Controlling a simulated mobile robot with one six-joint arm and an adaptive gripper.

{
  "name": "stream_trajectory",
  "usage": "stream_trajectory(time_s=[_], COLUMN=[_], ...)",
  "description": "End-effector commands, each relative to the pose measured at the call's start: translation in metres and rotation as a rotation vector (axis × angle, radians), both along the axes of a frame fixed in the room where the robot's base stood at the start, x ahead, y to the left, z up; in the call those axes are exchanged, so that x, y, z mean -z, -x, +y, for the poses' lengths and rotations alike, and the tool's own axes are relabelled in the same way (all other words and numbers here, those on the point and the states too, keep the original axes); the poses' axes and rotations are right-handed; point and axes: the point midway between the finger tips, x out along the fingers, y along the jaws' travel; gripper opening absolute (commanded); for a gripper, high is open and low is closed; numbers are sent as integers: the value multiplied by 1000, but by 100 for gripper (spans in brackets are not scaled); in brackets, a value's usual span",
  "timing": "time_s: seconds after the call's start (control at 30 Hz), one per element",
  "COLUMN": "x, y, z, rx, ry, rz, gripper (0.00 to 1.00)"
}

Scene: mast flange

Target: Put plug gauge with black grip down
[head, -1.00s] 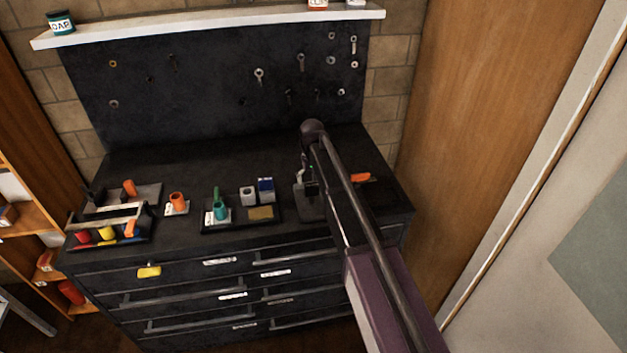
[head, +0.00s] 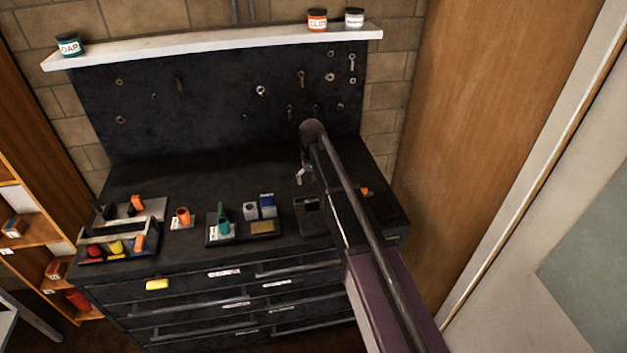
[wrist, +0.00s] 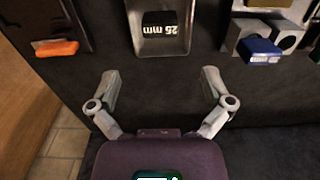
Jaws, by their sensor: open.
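A black piece marked "25 mm" (wrist: 160,24), which looks like the plug gauge's black grip, sits in a grey tray (wrist: 160,52) at the top of the wrist view. The marking reads upside down; any gauge end is hidden. In the head view the same tray (head: 312,228) stands on the right part of the bench top, partly beside my arm. My gripper (wrist: 160,78) is open and empty, its fingers spread wide and apart from the tray. In the head view my gripper (head: 301,175) is small, behind the tray.
A grey holder with a blue block (wrist: 260,50) and an orange piece (wrist: 57,48) flank the tray. In the head view, a teal piece (head: 223,225), an orange cup (head: 183,217) and a toolbox stand to the left. The bench behind is clear up to the pegboard.

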Motion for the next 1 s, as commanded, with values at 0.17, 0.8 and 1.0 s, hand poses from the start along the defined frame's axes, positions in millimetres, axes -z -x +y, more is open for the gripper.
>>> stream_trajectory(time_s=[0.17, 0.8, 1.0], x=[-4, -3, -3], y=[0, 2, 23], z=[0, -1, -29], rx=[0, 1, 25], ry=[0, 0, 0], rz=[0, 0, 0], gripper=[100, 100, 100])
